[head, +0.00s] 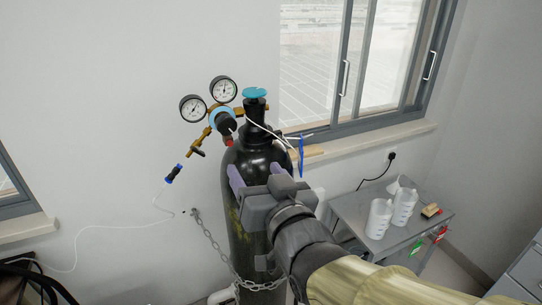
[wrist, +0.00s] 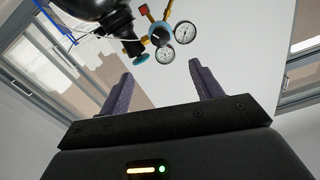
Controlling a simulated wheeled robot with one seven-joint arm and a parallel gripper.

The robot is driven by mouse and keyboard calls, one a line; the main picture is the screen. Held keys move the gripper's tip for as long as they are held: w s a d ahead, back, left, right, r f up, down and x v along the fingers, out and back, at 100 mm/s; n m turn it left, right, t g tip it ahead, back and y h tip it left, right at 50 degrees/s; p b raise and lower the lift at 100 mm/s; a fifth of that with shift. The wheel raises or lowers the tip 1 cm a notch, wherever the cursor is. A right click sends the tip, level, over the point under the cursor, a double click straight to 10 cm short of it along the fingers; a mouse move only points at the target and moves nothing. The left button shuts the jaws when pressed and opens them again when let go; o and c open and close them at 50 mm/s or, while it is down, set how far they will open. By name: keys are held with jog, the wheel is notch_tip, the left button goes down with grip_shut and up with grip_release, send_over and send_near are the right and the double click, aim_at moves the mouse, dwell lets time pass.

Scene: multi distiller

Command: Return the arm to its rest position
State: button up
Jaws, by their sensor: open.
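My gripper (head: 264,174) is open, with two purple fingers spread apart and nothing seen between them. In the head view it is in front of the upper body of a black gas cylinder (head: 245,225), and I cannot tell whether they touch. In the wrist view my gripper (wrist: 160,85) shows both fingers apart, with the cylinder (wrist: 85,12) beyond them at the upper left. My arm reaches in from the lower right of the head view and hides part of the cylinder.
The cylinder carries a teal valve knob (head: 255,93) and a regulator with two gauges (head: 194,108). A chain (head: 215,250) loops around it. A cabinet (head: 528,268) is at far right.

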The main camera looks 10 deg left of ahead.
jog(key=w+d+f+m+g+h, duration=0.1)
jog(key=w+d+f+g+h, duration=0.15)
jog(key=d+f, duration=0.4)
jog(key=w+d+f+m+g+h, duration=0.1)
jog(key=w+d+f+g+h, duration=0.2)
jog(key=d+f, duration=0.4)
jog(key=s+d+f+m+g+h+p, duration=0.1)
jog(key=s+d+f+g+h, duration=0.3)
jog(key=s+d+f+g, duration=0.3)
jog(key=s+d+f, duration=0.2)
jog(key=d+f, duration=0.1)
jog(key=f, duration=0.1)
jog(key=shift+m, duration=0.4)
jog(key=shift+a+f, duration=0.1)
dwell(0.5)
